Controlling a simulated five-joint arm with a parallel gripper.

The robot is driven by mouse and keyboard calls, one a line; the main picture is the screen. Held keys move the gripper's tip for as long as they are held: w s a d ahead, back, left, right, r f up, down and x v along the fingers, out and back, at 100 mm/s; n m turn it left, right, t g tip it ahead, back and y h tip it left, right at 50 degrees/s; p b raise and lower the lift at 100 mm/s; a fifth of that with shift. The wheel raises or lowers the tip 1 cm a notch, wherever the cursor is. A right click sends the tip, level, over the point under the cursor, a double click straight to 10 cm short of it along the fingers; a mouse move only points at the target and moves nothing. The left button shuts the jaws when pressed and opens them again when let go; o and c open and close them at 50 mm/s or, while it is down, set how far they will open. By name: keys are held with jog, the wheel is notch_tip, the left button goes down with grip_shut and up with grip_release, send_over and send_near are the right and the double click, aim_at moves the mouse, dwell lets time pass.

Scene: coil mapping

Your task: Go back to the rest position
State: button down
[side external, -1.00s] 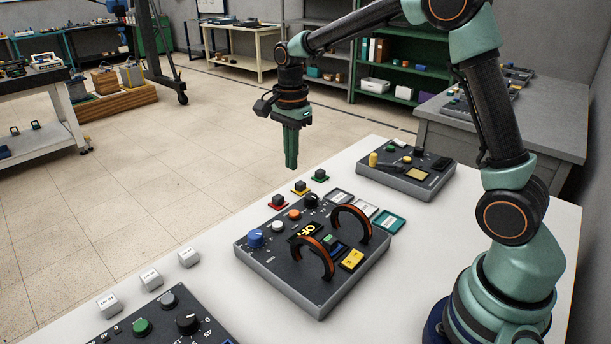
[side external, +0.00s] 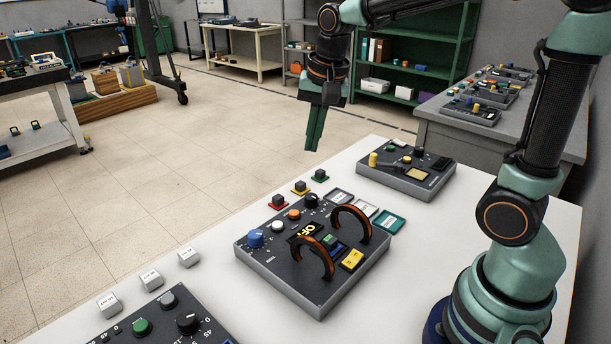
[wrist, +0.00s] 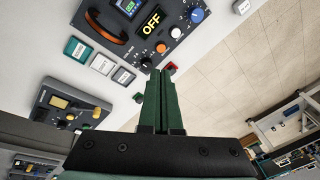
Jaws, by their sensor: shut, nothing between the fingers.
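My gripper (side external: 315,135) is shut and empty. It hangs in the air above and beyond the far edge of the white table in the side view, with its green fingers pointing down. In the wrist view my gripper (wrist: 161,75) shows its two fingers together, with nothing between them. The coil panel (side external: 285,290) sits on the table below, with two orange-and-black arches (side external: 316,258), several knobs and an OFF display (wrist: 151,20). My gripper is well clear of it.
Red, yellow and green bases (side external: 301,188) with black blocks stand behind the panel. Labelled tiles (side external: 390,222) lie to its right. Another panel (side external: 406,188) is at the back right, and one (side external: 150,335) at the front left. White labelled blocks (side external: 150,278) stand at the left edge.

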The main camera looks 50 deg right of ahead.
jog(key=s+a+n+t, duration=0.1)
jog(key=s+n+t, duration=0.2)
jog(key=s+n, duration=0.6)
jog(key=shift+s+a+r+n, duration=0.15)
jog(key=shift+s+n, duration=0.25)
jog(key=shift+n, duration=0.3)
dwell(0.4)
